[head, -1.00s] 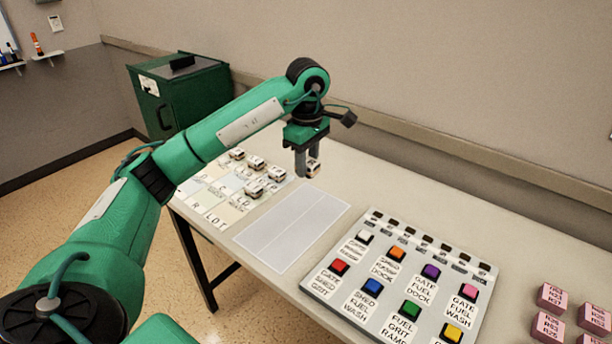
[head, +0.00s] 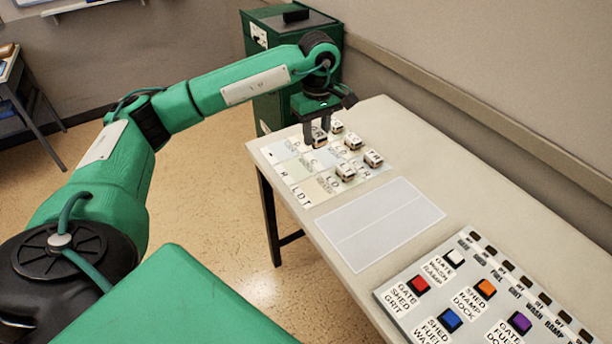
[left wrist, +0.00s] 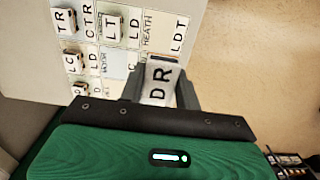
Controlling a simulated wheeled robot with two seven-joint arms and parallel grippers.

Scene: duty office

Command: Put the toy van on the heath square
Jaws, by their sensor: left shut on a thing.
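My left gripper (head: 317,138) points down over the far left part of the lettered sheet, shut on a small toy van (head: 320,141). In the left wrist view the van (left wrist: 159,82) sits between the fingers, with letters like "DR" on its roof. The square marked HEATH (left wrist: 151,22) shows just beyond the held van in that view, and I see no van on its visible part. The held van appears to be above the sheet; its exact height is hard to tell. My right gripper is out of view.
Several other vans stand on the sheet, including one at its right (head: 373,159) and one nearer the front (head: 346,172). A blank white panel (head: 380,225) and a board of coloured buttons (head: 485,290) lie to the right. A green cabinet (head: 270,60) stands behind.

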